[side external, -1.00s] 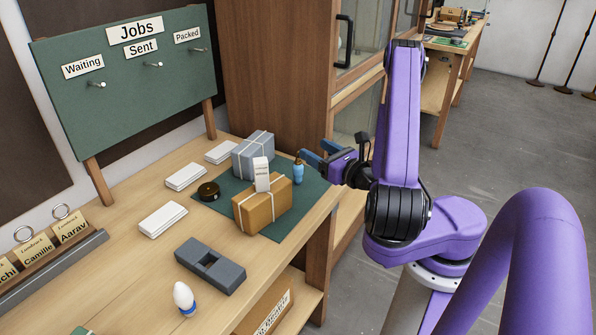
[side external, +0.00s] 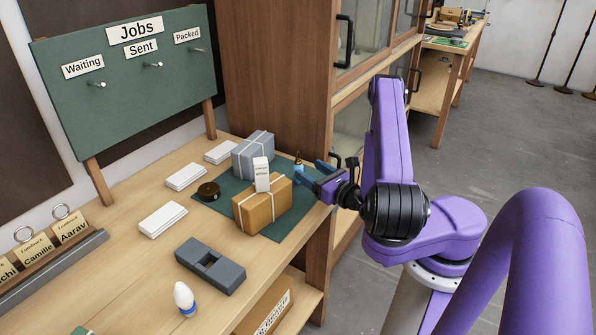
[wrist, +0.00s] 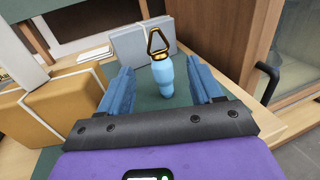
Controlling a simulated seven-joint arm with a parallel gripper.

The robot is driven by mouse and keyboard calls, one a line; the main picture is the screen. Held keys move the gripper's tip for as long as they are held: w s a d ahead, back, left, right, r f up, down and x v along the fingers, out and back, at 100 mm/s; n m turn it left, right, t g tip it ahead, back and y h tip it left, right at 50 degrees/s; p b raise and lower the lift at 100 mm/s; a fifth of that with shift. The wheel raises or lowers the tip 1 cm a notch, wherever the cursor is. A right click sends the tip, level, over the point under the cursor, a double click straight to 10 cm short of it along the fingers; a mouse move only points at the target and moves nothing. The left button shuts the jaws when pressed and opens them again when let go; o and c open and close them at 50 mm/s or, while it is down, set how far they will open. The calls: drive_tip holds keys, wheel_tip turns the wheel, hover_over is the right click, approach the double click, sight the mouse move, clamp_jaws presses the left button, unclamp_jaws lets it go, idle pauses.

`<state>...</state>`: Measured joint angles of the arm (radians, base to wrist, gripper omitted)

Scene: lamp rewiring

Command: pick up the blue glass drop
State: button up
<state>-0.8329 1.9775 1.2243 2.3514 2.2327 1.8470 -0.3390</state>
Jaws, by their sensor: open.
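The blue glass drop (side external: 298,171) stands upright on the green mat, near its far right side. It is light blue, with a dark and gold ring cap on top. In the wrist view the drop (wrist: 162,76) shows in the gap between my two blue fingers, with clear space on both sides. My gripper (side external: 311,174) is open and level, low at the mat's right edge, with its fingertips at the drop. In the side view the near finger hides the drop's lower part. In the wrist view my gripper (wrist: 160,70) is empty; no finger visibly touches the drop.
A brown tied parcel (side external: 262,207) with a white tag (side external: 261,174) stands left of my gripper. A grey tied parcel (side external: 252,153) stands behind it, beyond the drop. The green mat (side external: 297,219) is bare in front. A wooden cabinet (side external: 275,75) rises behind.

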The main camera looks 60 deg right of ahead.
sight(302, 165)
drive_tip(key=x, duration=0.5)
drive_tip(key=shift+w+d, duration=0.1)
drive_tip(key=shift+w, duration=0.3)
drive_tip(key=c, duration=1.1)
